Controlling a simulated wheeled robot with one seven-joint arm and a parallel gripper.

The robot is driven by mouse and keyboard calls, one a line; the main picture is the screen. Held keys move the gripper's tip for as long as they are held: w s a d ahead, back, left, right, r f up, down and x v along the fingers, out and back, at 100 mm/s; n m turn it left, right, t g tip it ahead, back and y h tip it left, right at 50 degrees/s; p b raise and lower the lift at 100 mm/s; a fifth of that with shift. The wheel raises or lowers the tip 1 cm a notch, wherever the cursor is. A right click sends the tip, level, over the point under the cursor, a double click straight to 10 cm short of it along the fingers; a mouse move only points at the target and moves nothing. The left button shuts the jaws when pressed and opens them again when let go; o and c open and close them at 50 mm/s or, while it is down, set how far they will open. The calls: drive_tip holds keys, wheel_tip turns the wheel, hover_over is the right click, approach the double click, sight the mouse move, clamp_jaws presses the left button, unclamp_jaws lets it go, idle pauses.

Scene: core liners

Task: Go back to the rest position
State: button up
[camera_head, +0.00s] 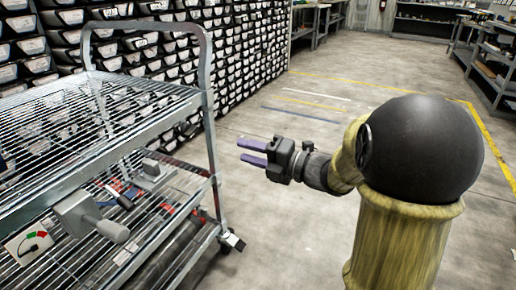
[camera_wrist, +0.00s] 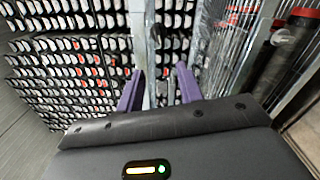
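My gripper (camera_head: 253,152) is at the end of my arm, to the right of a wire-shelf cart in the head view. Its two purple fingers are apart, with nothing visible between them. The fingers also show spread in the wrist view (camera_wrist: 158,88), with a grey post of the cart and the storage wall beyond them. The gripper appears clear of the cart, over open floor.
The metal cart (camera_head: 207,103) fills the left, with tools and a grey vise-like block (camera_head: 82,213) on its lower shelf. A wall of labelled bins (camera_head: 235,50) stands behind. Shelving (camera_head: 490,75) is at the far right. The concrete floor (camera_head: 300,230) is clear between.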

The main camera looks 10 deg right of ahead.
drive_tip(key=shift+v, duration=1.05)
drive_tip(key=w+d+f+m+h+p, duration=0.1)
drive_tip(key=d+m+h+p, duration=0.25)
drive_tip(key=m+h, duration=0.4)
drive_tip(key=w+d+f+m+h+p, duration=0.1)
drive_tip(key=d+f+m+h+p, duration=0.3)
drive_tip(key=m, duration=0.7)
drive_tip(key=s+a+m+g+h+p, duration=0.35)
drive_tip(key=s+m+g+p, duration=0.4)
drive_tip(key=s+m, duration=0.75)
wheel_tip(320, 180, up, 36)
drive_tip(key=s+n+p, duration=0.2)
drive_tip(key=p, duration=3.4)
drive_tip(key=shift+g+y, duration=0.4)
drive_tip(key=shift+g, duration=0.05)
